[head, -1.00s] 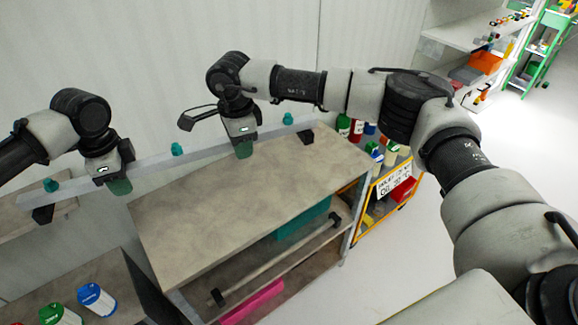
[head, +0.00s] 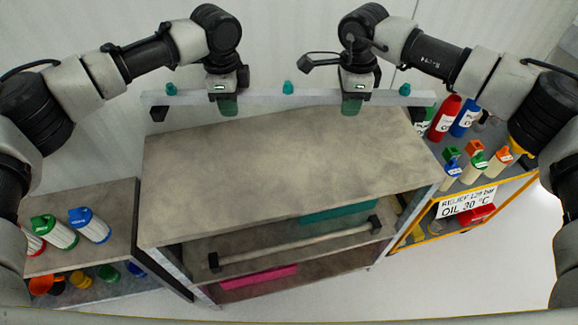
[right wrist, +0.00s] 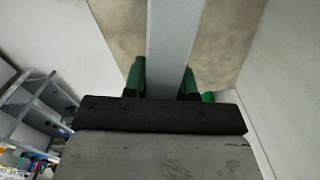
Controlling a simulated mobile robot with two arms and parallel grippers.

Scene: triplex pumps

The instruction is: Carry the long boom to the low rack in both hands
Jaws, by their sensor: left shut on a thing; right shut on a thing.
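The long boom (head: 180,98) is a pale grey bar with teal knobs along its top and a dark block near each end. It lies level across the head view, at the back edge of the workbench (head: 270,170). My left gripper (head: 228,106) is shut on it left of the middle. My right gripper (head: 352,106) is shut on it right of the middle. The right wrist view shows the boom (right wrist: 172,45) between green fingers (right wrist: 162,78). Whether the boom touches anything below is unclear. I cannot tell which furniture is the low rack.
Under the workbench are shelves with a pale bar (head: 295,246), a teal item (head: 338,212) and a pink item (head: 258,277). A lower shelf unit (head: 85,205) with capped containers stands left. A yellow-framed cart (head: 480,190) with bottles stands right. The bench top is clear.

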